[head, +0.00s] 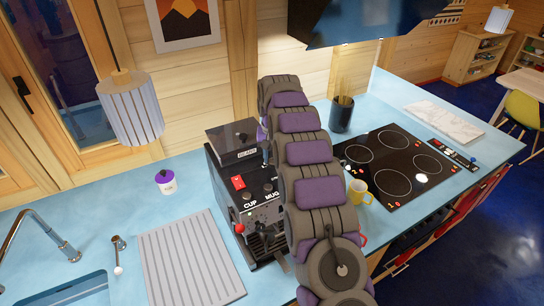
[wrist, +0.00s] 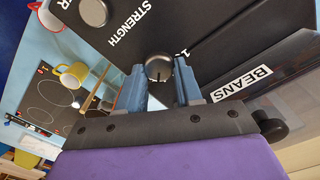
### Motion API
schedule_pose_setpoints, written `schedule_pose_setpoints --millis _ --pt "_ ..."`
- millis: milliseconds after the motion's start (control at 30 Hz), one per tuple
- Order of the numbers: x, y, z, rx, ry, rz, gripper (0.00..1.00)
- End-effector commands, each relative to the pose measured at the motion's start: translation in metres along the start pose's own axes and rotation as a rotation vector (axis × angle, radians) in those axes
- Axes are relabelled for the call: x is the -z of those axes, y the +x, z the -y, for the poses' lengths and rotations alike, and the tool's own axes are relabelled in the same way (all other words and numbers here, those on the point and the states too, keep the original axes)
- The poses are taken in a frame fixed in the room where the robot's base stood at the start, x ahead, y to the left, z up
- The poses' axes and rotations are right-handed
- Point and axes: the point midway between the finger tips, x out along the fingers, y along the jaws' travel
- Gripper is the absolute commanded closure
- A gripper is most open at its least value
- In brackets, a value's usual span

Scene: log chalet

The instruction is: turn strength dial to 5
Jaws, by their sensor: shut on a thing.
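The black coffee machine (head: 228,200) stands on the blue counter in the head view, with a "BEANS" label on top and "CUP" and "MUG" on its front. In the wrist view the strength dial (wrist: 158,66) is a small round grey knob on the black panel, near the word "STRENGTH". A mark that looks like "1" shows beside it; the 5 cannot be read. My gripper (wrist: 160,80) has its blue fingers on either side of the dial and is shut on it. In the head view my arm hides the dial and gripper.
A yellow mug (head: 358,190) stands beside the black cooktop (head: 400,165). A ribbed drying mat (head: 190,258) and a purple-lidded jar (head: 165,182) are left of the machine. A dark utensil holder (head: 341,115) stands behind my arm.

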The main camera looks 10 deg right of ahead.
Motion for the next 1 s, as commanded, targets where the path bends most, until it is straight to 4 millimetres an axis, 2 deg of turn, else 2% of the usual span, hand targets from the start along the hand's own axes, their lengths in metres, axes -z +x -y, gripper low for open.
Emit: schedule_pose_setpoints --millis 400,1000 --pt "-0.001 0.001 0.0011 0.0 0.226 0.003 0.96" --pt "-0.0012 0.0011 0.0005 0.0 0.275 0.004 0.96"
